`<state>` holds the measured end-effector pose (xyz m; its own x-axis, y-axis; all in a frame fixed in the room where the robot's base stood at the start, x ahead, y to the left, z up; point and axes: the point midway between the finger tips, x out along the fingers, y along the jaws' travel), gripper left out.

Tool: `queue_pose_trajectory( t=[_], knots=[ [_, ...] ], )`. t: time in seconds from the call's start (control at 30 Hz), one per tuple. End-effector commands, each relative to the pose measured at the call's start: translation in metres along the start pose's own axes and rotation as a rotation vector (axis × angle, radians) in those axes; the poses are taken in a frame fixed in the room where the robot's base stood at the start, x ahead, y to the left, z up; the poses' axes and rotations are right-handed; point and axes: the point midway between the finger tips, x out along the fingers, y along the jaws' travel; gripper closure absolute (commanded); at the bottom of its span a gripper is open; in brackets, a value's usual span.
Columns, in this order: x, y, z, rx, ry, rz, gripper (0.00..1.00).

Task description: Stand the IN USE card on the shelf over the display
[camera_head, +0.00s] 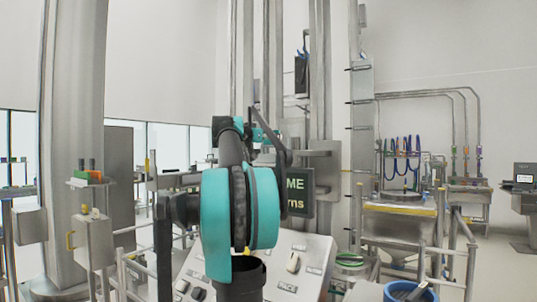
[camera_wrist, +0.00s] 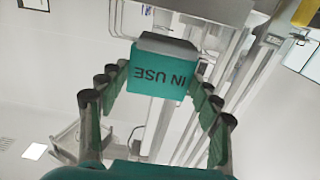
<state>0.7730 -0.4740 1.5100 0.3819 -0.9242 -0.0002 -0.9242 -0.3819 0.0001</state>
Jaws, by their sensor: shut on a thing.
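The IN USE card (camera_wrist: 161,74) is a teal block with a grey edge. Its lettering is upside down in the wrist view. My gripper (camera_wrist: 158,84) is shut on it, one finger at each side. In the head view my own arm covers the middle, and I cannot make out the card for sure. The display (camera_head: 299,193) is a dark screen with pale green letters, partly hidden behind my arm.
A sloped control panel (camera_head: 312,262) with knobs is below the display. Tall steel columns (camera_head: 320,70) rise behind my arm. A steel hopper (camera_head: 398,228) with yellow edging stands at right, and a blue tub (camera_head: 410,291) is at the lower right.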

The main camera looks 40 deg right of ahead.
Motion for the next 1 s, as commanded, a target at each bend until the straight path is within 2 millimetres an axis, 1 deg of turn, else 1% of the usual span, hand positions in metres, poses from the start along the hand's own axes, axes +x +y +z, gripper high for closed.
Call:
queue_pose_trajectory(
  t=[0.03,0.1,0.27,0.4,0.5,0.6,0.93,0.97,1.0],
  knots=[
    [-0.001,0.001,0.009,0.000,0.000,0.000,0.66],
    [0.000,0.000,0.017,0.000,0.000,0.000,0.66],
    [0.000,0.000,0.028,0.000,0.000,0.000,0.66],
    [0.000,0.000,0.048,0.000,0.000,0.000,0.66],
    [0.000,0.000,0.058,0.000,0.000,0.000,0.66],
    [0.000,0.000,0.062,0.000,0.000,0.000,0.66],
    [0.000,0.000,0.064,0.000,0.000,0.000,0.66],
    [0.000,0.000,0.064,0.000,0.000,0.000,0.34],
    [0.000,0.000,0.064,0.000,0.000,0.000,0.29]
  ],
)
